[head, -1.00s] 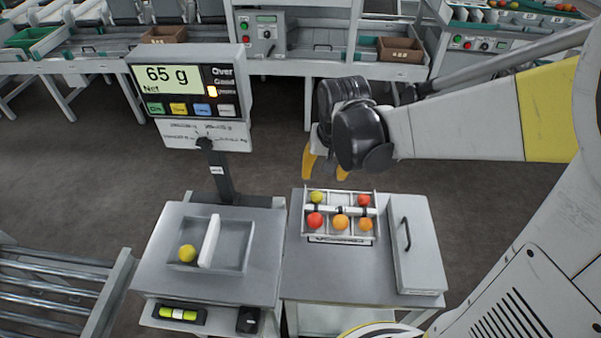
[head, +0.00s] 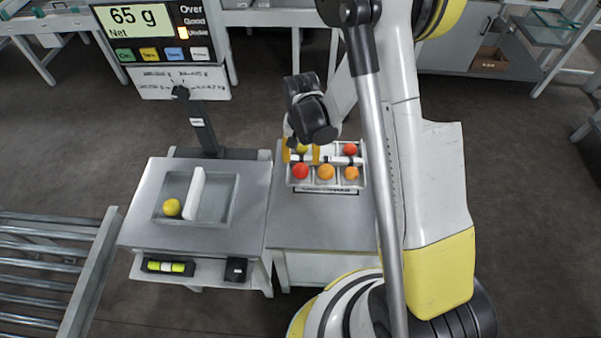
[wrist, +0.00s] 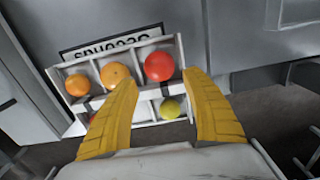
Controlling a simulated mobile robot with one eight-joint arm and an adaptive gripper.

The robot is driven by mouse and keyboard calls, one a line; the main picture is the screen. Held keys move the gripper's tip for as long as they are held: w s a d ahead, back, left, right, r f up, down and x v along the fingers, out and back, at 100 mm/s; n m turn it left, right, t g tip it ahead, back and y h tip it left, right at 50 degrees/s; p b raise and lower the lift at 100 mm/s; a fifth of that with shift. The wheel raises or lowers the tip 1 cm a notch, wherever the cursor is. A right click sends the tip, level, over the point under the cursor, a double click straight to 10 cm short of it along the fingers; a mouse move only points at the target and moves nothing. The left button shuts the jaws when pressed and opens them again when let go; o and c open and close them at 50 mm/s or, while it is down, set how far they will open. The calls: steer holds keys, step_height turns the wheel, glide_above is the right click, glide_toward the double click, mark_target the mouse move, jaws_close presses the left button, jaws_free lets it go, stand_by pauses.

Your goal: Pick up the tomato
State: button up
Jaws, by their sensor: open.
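A divided white tray (head: 325,187), labelled "Seconds", holds several tomatoes. A red tomato (head: 301,171), an orange tomato (head: 326,172) and another orange one (head: 351,173) are in its near row. A yellow-green tomato (head: 302,148) and a red one (head: 350,149) are in the far row. Another yellow tomato (head: 172,207) lies in the scale pan (head: 222,213), left of the divider. My gripper (head: 302,155) is open and empty above the tray's left end. In the wrist view its yellow fingers (wrist: 163,82) flank the near-row red tomato (wrist: 159,66) and yellow-green tomato (wrist: 170,108).
The scale display (head: 139,16) reads 65 g, with an orange light lit. A level (head: 168,267) and a small black box (head: 236,269) sit on the shelf below the scale. A roller conveyor (head: 45,265) stands at left. My arm hides the right of the tray's table.

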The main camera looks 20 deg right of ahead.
mark_target(301, 166)
steer(key=f+b, duration=0.2)
steer(key=f, duration=0.1)
steer(key=f+b, duration=0.1)
steer(key=f, duration=0.1)
steer(key=shift+s+a+f, duration=0.15)
steer(key=shift+s+a, duration=0.05)
steer(key=shift+s, duration=0.1)
steer(key=c, duration=0.6)
steer(key=shift+r, duration=0.2)
